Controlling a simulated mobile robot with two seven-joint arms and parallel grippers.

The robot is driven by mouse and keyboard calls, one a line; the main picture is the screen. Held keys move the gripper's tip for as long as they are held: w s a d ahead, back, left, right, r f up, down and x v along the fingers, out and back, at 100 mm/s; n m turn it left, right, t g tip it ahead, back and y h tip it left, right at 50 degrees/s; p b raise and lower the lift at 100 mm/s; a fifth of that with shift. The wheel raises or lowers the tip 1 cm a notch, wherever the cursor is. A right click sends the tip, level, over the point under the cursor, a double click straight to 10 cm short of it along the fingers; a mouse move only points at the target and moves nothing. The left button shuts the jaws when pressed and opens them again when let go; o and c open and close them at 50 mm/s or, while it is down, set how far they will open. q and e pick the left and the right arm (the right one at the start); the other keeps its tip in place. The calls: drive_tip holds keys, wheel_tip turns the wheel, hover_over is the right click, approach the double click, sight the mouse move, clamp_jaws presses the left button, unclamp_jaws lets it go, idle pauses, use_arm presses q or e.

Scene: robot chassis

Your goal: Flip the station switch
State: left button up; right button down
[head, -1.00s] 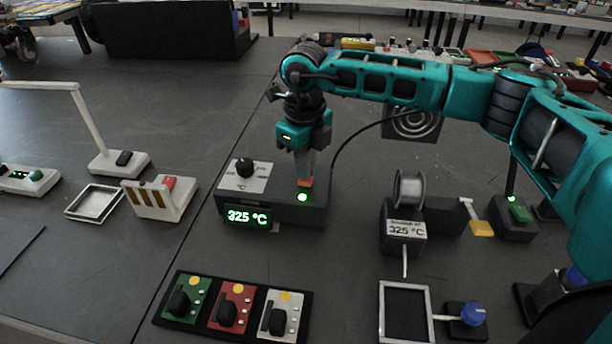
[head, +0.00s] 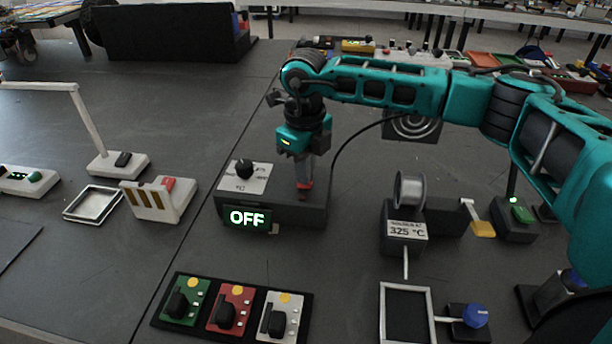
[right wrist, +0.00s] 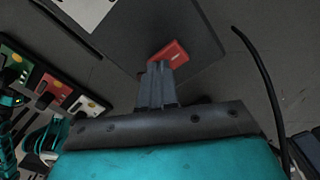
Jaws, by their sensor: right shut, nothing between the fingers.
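The dark grey station (head: 290,212) stands mid-table with a knob (head: 244,168) on its light plate. Its front display (head: 248,218) reads OFF in white. The red switch (head: 305,185) is on the right part of the station top, partly hidden by my gripper; it also shows in the right wrist view (right wrist: 170,54). My right gripper (head: 304,183) points down with its fingertips at the switch, seemingly touching it. In the right wrist view its fingers (right wrist: 158,68) are together and hold nothing. My left gripper is not in view.
A black cable runs behind the station. A wire spool (head: 410,190) with a 325 °C label stands to the right. A panel of coloured modules (head: 232,310) lies in front. A white lamp (head: 118,163) and a white block (head: 158,200) stand to the left.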

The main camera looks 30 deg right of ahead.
drive_tip(key=shift+r+p, duration=2.35)
drive_tip(key=shift+r, duration=1.1)
drive_tip(key=shift+f, duration=0.1)
